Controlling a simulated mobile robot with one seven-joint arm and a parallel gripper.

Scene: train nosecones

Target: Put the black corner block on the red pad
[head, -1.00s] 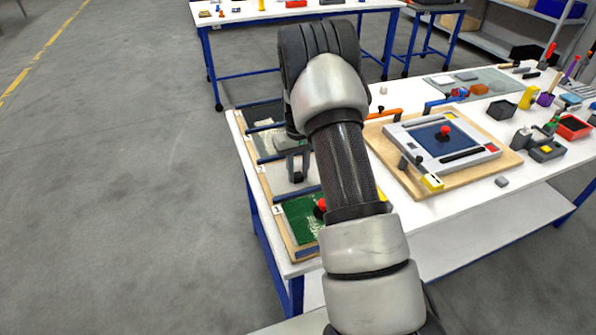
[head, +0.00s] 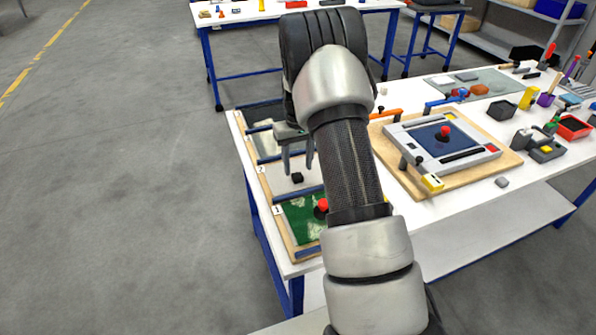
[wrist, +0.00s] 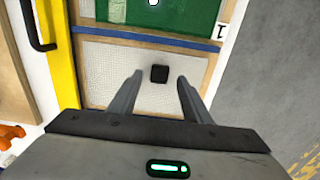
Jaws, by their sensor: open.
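The black corner block (head: 297,178) is a small dark piece lying on the pale panel in the left tray. In the wrist view the block (wrist: 159,73) sits between and slightly beyond my fingertips, with gaps on both sides. My gripper (head: 298,169) is open and empty above the block, fingers pointing down; its fingers also show in the wrist view (wrist: 160,82). A red square pad (head: 492,149) is at the right corner of the white framed plate (head: 470,162), well to the right of my gripper.
The tray has a green panel (head: 300,222) nearest and blue divider strips. A red knob (head: 445,132) stands on the plate, and a yellow block (head: 432,183) is at its near corner. A red bin (head: 574,127) and tools crowd the right side. My arm hides part of the table.

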